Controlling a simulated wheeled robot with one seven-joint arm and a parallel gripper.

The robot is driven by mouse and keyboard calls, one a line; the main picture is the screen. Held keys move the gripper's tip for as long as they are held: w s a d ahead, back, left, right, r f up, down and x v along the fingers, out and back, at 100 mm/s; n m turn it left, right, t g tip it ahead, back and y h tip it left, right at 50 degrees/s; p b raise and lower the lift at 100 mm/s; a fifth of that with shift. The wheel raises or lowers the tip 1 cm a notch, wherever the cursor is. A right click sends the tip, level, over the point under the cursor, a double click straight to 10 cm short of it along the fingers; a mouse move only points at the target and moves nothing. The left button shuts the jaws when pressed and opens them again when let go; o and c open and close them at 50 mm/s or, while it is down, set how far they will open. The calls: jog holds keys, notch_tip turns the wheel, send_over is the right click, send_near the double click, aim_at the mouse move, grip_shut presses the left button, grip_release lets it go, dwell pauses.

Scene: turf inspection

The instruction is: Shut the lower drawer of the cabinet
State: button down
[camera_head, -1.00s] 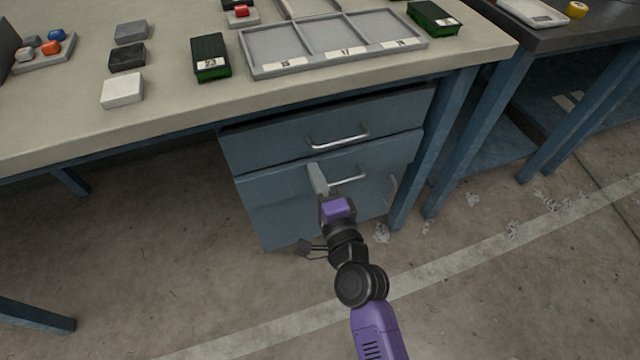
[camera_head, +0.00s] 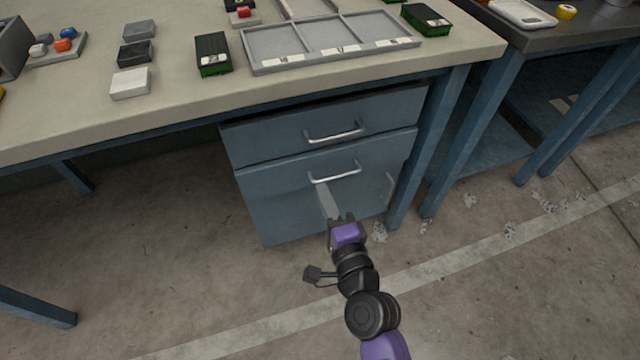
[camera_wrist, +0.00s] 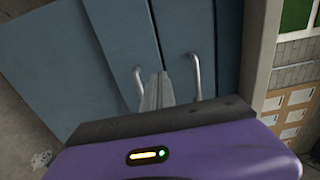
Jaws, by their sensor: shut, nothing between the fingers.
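The cabinet under the workbench has a blue-grey lower drawer (camera_head: 282,205) with a silver bar handle (camera_head: 335,173). Its front looks flush, or nearly so, with the upper drawer (camera_head: 275,138) in the head view; I see no clear gap. My gripper (camera_head: 327,200) has its grey fingers shut and empty, just below the lower handle and in front of the lower drawer. Whether the fingertips touch the front I cannot tell. In the wrist view, the shut fingers (camera_wrist: 158,92) point at the cabinet between the lower handle (camera_wrist: 140,80) and the upper handle (camera_wrist: 196,76).
The workbench top (camera_head: 180,105) overhangs the cabinet. It carries a grey divided tray (camera_head: 250,66), green-and-black boxes and small blocks. A blue table leg (camera_head: 432,145) stands close right of the cabinet. The floor (camera_head: 170,260) left of it is open.

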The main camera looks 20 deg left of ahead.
jog(key=v, duration=0.6)
jog(key=b, duration=0.1)
send_near(312, 159)
jog(key=x, duration=0.7)
jog(key=shift+s, duration=0.1)
jog(key=shift+a, duration=0.1)
jog(key=shift+b+x, duration=0.4)
jog(key=shift+x, duration=0.45)
jog(key=shift+r, duration=0.2)
jog(key=shift+f, duration=0.15)
